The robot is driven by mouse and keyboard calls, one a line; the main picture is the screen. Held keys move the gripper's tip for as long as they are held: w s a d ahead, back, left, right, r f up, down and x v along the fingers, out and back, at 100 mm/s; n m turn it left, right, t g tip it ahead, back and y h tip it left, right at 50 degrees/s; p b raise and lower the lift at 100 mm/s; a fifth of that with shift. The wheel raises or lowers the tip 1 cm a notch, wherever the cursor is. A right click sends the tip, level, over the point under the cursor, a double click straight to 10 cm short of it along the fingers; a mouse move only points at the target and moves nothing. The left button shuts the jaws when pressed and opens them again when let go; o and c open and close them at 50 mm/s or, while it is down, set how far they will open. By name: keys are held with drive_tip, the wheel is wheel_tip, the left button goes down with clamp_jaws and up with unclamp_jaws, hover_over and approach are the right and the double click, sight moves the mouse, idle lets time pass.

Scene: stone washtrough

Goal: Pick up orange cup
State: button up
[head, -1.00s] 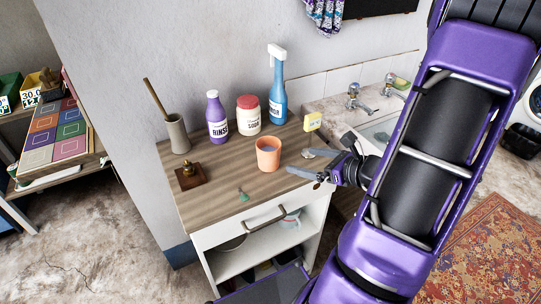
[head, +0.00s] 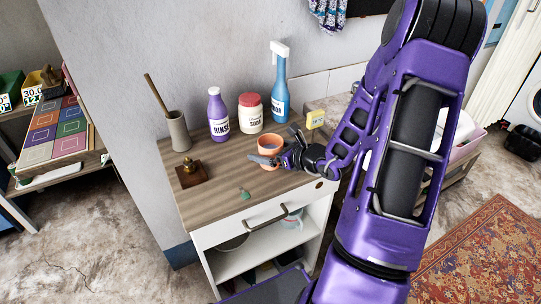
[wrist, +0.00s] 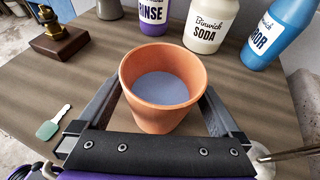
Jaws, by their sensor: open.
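The orange cup (head: 265,144) stands upright on the wooden cabinet top, with a grey-blue inside bottom. In the wrist view the orange cup (wrist: 163,88) stands between the two open fingers of my gripper (wrist: 163,110), one finger on each side. In the head view my gripper (head: 271,151) is at the cup from the right, and its fingers hide part of the cup's lower side. I cannot tell whether either finger touches the cup.
Behind the cup stand a purple rinse bottle (head: 218,115), a soda jar (head: 250,113) and a blue spray bottle (head: 280,90). A brass piece on a wooden base (head: 191,172) and a green-headed key (wrist: 53,122) lie left.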

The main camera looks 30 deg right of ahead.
drive_tip(key=shift+x, duration=0.9)
drive_tip(key=shift+c, duration=0.3)
drive_tip(key=shift+r, duration=0.1)
drive_tip(key=c, duration=1.3)
